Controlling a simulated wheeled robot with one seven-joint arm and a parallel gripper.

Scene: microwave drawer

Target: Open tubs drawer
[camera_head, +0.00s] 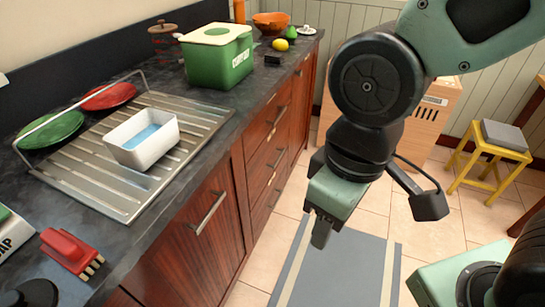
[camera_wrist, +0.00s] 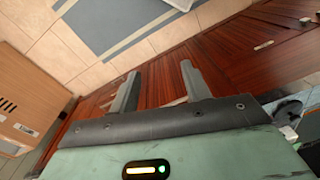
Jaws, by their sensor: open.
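A stack of reddish wood drawers (camera_head: 266,150) is set under the counter in the head view, each with a metal bar handle. The drawers look shut, and I cannot read which one is for tubs. My gripper (camera_head: 322,235) hangs over the floor to the right of the drawer fronts, apart from them, pointing down. In the wrist view my gripper (camera_wrist: 160,82) has its two fingers spread with nothing held between them. Wood fronts (camera_wrist: 230,55) lie beyond the fingers, with a small handle (camera_wrist: 263,45) to the upper right.
A cupboard door (camera_head: 200,225) with a handle is left of the drawers. The counter holds a green bin (camera_head: 216,62), a white tub (camera_head: 142,138) on a drainer and plates. A grey mat (camera_head: 340,265) lies on the floor. A yellow stool (camera_head: 492,150) stands at right.

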